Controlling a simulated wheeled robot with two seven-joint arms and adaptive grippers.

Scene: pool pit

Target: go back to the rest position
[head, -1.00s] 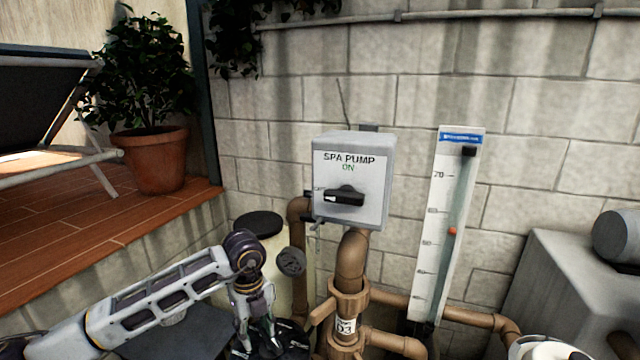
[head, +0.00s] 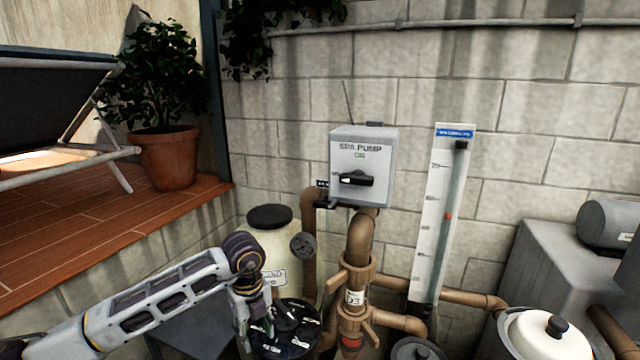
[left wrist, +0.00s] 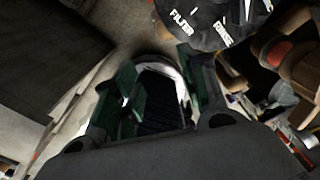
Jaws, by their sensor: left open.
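My left arm comes in from the lower left in the head view. Its gripper (head: 246,335) hangs downward beside the round black valve top (head: 285,325), partly cut off by the lower edge. In the left wrist view the left gripper (left wrist: 160,95) is open, with its green-padded fingers apart and nothing seen between them. The black valve top (left wrist: 205,25) with white labels shows beyond the fingers. My right gripper is in neither view.
A flow gauge (head: 441,215) stands to the right. A cream tank (head: 270,250) is behind my arm. A potted plant (head: 168,158) stands on the deck.

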